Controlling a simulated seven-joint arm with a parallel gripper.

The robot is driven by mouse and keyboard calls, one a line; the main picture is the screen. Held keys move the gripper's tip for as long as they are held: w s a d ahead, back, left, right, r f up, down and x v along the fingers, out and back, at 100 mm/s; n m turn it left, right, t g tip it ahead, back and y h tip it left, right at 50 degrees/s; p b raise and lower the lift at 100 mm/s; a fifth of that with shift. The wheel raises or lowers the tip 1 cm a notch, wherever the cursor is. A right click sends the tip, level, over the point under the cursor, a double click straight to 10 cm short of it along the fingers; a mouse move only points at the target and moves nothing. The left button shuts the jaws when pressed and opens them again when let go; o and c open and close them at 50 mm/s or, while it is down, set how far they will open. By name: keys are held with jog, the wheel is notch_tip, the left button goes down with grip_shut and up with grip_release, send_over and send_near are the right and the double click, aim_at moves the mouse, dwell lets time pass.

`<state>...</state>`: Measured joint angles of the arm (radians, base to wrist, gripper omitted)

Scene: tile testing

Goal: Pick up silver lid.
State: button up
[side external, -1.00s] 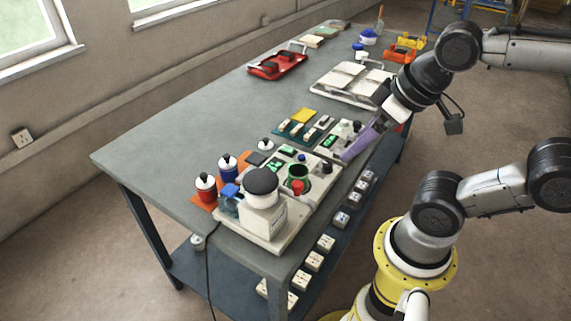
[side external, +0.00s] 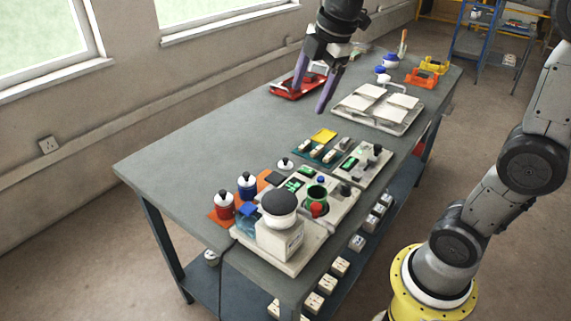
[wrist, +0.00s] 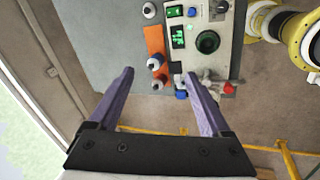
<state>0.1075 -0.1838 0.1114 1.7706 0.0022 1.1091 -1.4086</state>
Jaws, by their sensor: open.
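The silver lid (side external: 285,164), small and round with a dark knob, lies on the grey table behind the control panel. It also shows near the top of the wrist view (wrist: 150,10). My gripper (side external: 309,102) is open and empty, with purple fingers pointing down, high above the table and farther back than the lid in the side view. In the wrist view, the fingertips (wrist: 160,75) are spread apart, with the lid beyond them. A red jar (side external: 224,206) and a blue jar (side external: 247,186) on an orange mat (side external: 212,217) have similar light tops with dark knobs.
The control panel (side external: 333,206) with a green ring stands beside the lid, and a machine with a black-topped white cylinder (side external: 279,204) is in front. A red tray (side external: 292,91) and a white tray (side external: 372,121) lie farther back. The table's left side is clear.

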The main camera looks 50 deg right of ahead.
jog(key=w+d+f+n+g, duration=0.1)
jog(key=w+d+f+n, duration=0.2)
jog(key=w, duration=0.4)
jog(key=m+g, duration=0.2)
jog(key=g, duration=0.1)
send_over(286, 159)
jog(key=f, duration=1.8)
jog(key=shift+s+a+f, duration=0.25)
jog(key=shift+a+f, duration=0.05)
jog(key=shift+t, duration=0.3)
jog(key=shift+w+d+f, duration=0.1)
jog(key=shift+d+f, duration=0.05)
jog(key=shift+f, duration=1.45)
jog(key=shift+w+d+f, duration=0.1)
jog(key=shift+f, duration=1.45)
jog(key=c, duration=1.3)
